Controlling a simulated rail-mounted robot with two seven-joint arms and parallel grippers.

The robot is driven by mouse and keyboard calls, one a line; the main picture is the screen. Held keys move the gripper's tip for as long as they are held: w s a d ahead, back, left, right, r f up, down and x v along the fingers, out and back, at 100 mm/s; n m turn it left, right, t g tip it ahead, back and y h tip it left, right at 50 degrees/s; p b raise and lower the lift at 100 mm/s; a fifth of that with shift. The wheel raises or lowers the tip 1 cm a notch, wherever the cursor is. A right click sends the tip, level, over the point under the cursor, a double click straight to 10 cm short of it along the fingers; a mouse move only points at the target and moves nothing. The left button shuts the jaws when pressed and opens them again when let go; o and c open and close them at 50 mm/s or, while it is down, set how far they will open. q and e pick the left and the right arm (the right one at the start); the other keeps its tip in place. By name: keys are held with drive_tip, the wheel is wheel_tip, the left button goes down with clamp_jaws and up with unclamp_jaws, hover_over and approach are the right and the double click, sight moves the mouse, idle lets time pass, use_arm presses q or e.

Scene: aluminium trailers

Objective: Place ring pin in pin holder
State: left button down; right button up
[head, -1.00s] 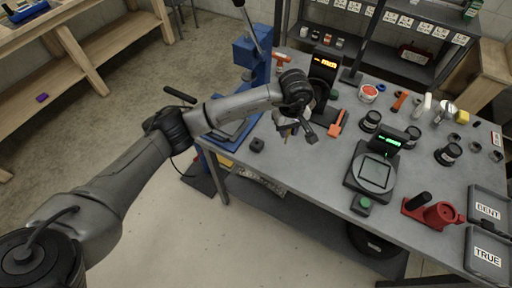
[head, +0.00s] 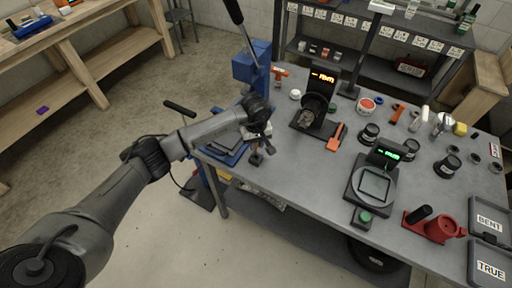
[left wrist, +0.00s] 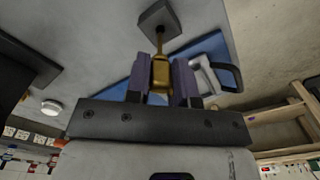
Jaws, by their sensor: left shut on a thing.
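My left gripper (head: 262,147) is over the near left part of the grey workbench, close above a small dark block, the pin holder (head: 256,160). In the left wrist view the gripper (left wrist: 160,80) is shut on a brass-coloured ring pin (left wrist: 161,68). The pin's thin shaft points away from the fingers towards the dark square face of the pin holder (left wrist: 158,17). The shaft's end meets the holder's face in that view; I cannot tell whether it is inside or only in front of it. My right gripper is not in view.
A blue lever press (head: 252,70) stands behind the gripper, with its blue base beside it. A lit black device (head: 322,92), an orange-handled tool (head: 337,137) and a scale (head: 374,183) are to the right. The bench's front edge (head: 300,213) is close.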

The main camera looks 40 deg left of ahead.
sight(256, 147)
use_arm(q)
drive_tip(key=shift+f, duration=1.4)
drive_tip(key=shift+f, duration=0.2)
drive_tip(key=c, duration=1)
unclamp_jaws()
drive_tip(key=shift+r, duration=0.15)
